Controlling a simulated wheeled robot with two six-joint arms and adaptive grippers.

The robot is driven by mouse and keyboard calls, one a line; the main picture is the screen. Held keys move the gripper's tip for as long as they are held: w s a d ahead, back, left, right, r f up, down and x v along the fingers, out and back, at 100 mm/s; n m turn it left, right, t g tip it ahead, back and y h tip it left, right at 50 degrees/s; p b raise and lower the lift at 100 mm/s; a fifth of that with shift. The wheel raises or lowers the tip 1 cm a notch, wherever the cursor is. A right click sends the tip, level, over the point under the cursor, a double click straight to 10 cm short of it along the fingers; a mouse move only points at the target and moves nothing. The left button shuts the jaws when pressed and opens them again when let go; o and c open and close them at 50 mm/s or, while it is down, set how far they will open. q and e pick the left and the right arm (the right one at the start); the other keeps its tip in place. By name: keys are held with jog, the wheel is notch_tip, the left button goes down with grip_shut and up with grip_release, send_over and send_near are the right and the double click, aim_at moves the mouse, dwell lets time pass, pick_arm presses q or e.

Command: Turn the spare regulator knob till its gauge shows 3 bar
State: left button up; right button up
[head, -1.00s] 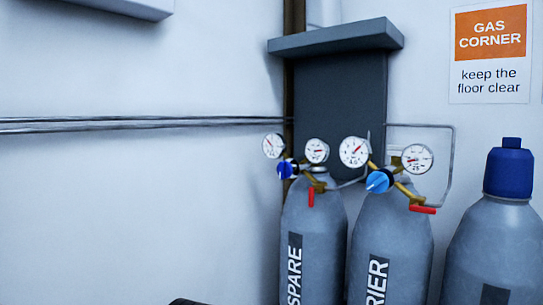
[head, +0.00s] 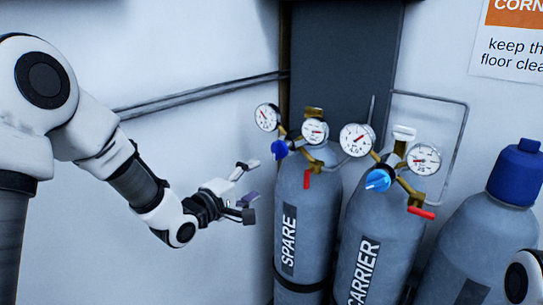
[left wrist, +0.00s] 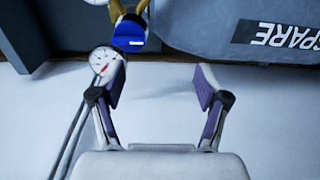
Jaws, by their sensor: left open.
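The spare regulator's dark blue knob (head: 280,149) sits at the front of the brass regulator on the grey SPARE cylinder (head: 300,225). It also shows at the top of the left wrist view (left wrist: 129,36). Two white gauges belong to this regulator, a left one (head: 267,117) and a right one (head: 315,130); their red needles are too small to read in bar. My left gripper (head: 250,190) is open and empty, left of the cylinder and below the knob. In the left wrist view its fingers (left wrist: 161,85) are spread, apart from the knob. My right gripper is not in view.
The CARRIER cylinder (head: 375,250), with a light blue knob (head: 378,180) and two gauges, stands close on the right. A blue-capped cylinder (head: 483,225) is farther right. Pipes (head: 200,95) run along the left wall. A red lever (head: 307,180) hangs below the spare regulator.

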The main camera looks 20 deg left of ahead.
pick_arm(q)
send_near(274, 152)
jog(key=shift+t, duration=0.3)
jog(key=p+x, duration=0.1)
jog(key=x, duration=0.2)
jog(key=p+x, duration=0.1)
jog(key=x, duration=0.2)
jog(key=p+x, duration=0.1)
jog(key=x, duration=0.2)
jog(key=shift+f+p, duration=0.35)
jog(key=shift+s+r, duration=0.1)
jog(key=shift+s, duration=0.15)
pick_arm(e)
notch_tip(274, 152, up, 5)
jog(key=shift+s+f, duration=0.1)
pick_arm(q)
jog(key=c, duration=1.2)
